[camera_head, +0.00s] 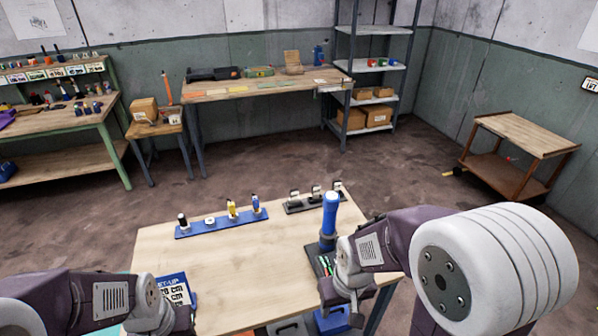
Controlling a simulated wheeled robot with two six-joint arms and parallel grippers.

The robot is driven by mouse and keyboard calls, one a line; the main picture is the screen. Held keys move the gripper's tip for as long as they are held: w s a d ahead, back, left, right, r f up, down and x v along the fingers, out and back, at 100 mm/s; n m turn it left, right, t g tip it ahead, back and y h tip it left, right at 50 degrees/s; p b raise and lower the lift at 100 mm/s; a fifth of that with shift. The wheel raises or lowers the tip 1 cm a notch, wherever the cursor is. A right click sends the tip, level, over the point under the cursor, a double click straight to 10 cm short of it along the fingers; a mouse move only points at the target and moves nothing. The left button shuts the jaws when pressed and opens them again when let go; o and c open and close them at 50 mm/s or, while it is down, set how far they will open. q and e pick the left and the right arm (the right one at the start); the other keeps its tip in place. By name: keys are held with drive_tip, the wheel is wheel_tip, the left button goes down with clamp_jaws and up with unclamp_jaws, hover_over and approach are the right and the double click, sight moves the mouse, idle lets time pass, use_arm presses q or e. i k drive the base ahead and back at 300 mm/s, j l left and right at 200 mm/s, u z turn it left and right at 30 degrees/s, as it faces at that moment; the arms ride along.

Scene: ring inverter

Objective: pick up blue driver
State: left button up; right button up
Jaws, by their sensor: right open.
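A tall blue cylindrical tool (330,213) stands upright on a black base at the right of the near wooden table. A smaller blue-topped piece (256,204) stands at the right end of a blue rack (190,231). I cannot tell for sure which is the blue driver. My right gripper (343,292) is in front of the tall tool, apart from it, open; its fingertips are mostly hidden by the wrist. My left gripper (172,322) is at the lower left edge of the table; its jaws are not clear.
The rack also holds a yellow piece (232,208), a white ring (210,221) and a black-and-white piece (182,220). A dark rack (297,208) stands at the back. The table's middle (240,265) is clear.

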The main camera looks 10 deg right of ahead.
sight(331, 199)
drive_tip(key=k+j+u, duration=0.15)
drive_tip(key=u, duration=0.3)
drive_tip(key=k+j+u, duration=0.15)
drive_tip(key=u, duration=0.3)
drive_tip(key=j+u, duration=0.3)
drive_tip(key=u, duration=0.15)
drive_tip(key=k+j+u, duration=0.1)
drive_tip(key=j+u, duration=0.2)
drive_tip(key=u, duration=0.2)
drive_tip(key=j+u, duration=0.25)
drive_tip(key=u, duration=0.2)
drive_tip(key=j+u, duration=0.3)
drive_tip(key=u, duration=0.15)
drive_tip(key=i+j+u, duration=0.1)
drive_tip(key=j+u, duration=0.15)
drive_tip(key=u, duration=0.2)
drive_tip(key=i+j+u, duration=0.15)
drive_tip(key=u, duration=0.3)
drive_tip(key=z, duration=4.55)
drive_tip(key=i+l+u, duration=0.25)
drive_tip(key=i+l, duration=0.25)
drive_tip(key=i, duration=0.25)
drive_tip(key=i+l+u, duration=0.2)
drive_tip(key=i+l, duration=0.45)
